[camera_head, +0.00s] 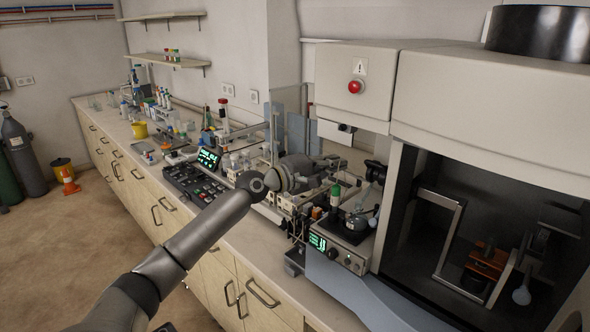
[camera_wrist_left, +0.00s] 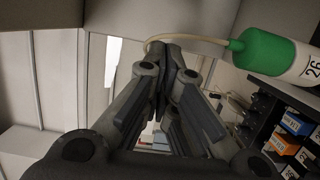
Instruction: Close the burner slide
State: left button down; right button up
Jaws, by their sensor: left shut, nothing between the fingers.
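My left gripper (camera_head: 333,162) reaches in over the bench in front of the spectrometer (camera_head: 480,112). Its fingers are shut and empty; they also fill the middle of the left wrist view (camera_wrist_left: 170,55). I cannot pick out the burner slide with certainty. The spectrometer's dark compartment stands open at the right, with a metal frame (camera_head: 447,240) and a copper-coloured block (camera_head: 487,262) inside. My gripper is left of this compartment, apart from it. My right gripper is not in view.
A green-capped bottle (camera_wrist_left: 262,52) is close beside my left fingers; a green-capped vial (camera_head: 335,196) stands near a small unit with a green display (camera_head: 318,242). A red button (camera_head: 355,87) is on the spectrometer. Instruments and bottles crowd the bench. The floor (camera_head: 60,240) at left is mostly clear.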

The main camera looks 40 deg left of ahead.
pick_arm(q)
jog(key=d+b+v, duration=0.1)
jog(key=b+v, duration=0.3)
jog(key=v, duration=0.5)
jog(key=shift+s+r, duration=0.15)
jog(key=shift+r, duration=0.1)
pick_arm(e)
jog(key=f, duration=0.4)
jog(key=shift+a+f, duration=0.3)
